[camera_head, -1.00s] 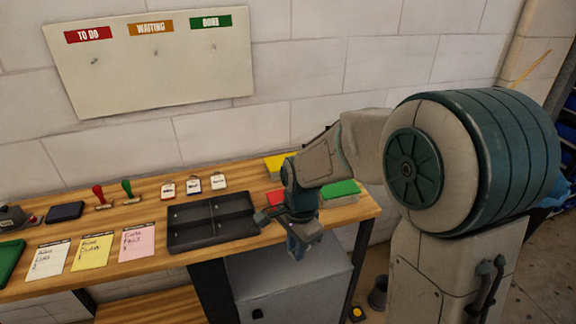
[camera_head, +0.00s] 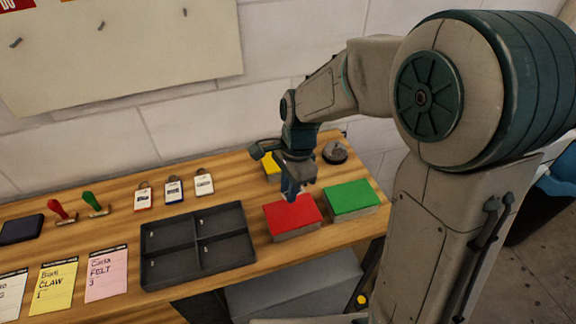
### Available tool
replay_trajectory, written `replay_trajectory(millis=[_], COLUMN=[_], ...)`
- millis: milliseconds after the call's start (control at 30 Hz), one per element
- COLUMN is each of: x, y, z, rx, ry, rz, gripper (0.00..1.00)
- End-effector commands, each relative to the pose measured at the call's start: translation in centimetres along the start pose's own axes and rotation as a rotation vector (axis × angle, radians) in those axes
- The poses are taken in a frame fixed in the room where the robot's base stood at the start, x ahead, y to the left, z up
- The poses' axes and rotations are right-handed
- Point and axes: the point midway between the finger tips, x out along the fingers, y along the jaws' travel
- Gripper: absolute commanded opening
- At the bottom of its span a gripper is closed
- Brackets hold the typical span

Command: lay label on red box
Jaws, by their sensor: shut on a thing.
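The red box (camera_head: 295,217) lies on the wooden bench, right of the black divided tray, with its flat red top facing up. My gripper (camera_head: 291,193) points down over the rear part of the red box, its fingertips close to the top. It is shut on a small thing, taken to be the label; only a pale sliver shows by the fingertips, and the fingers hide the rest. I cannot tell whether it touches the box.
A green box (camera_head: 351,200) stands close to the right of the red one. A yellow box (camera_head: 271,168) is partly hidden behind my gripper. A grey round object (camera_head: 335,153) stands behind. The black tray (camera_head: 197,245), three tags (camera_head: 173,190) and paper notes (camera_head: 106,274) lie left.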

Motion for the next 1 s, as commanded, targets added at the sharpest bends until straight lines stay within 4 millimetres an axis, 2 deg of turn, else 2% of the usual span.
replay_trajectory(millis=[367,1000], x=[1.3,6.2], y=[0.0,-0.1], z=[-0.3,-0.9], rx=[0.004,0.000], ry=[-0.002,-0.002], rz=[0.000,0.000], gripper=[0.11,0.11])
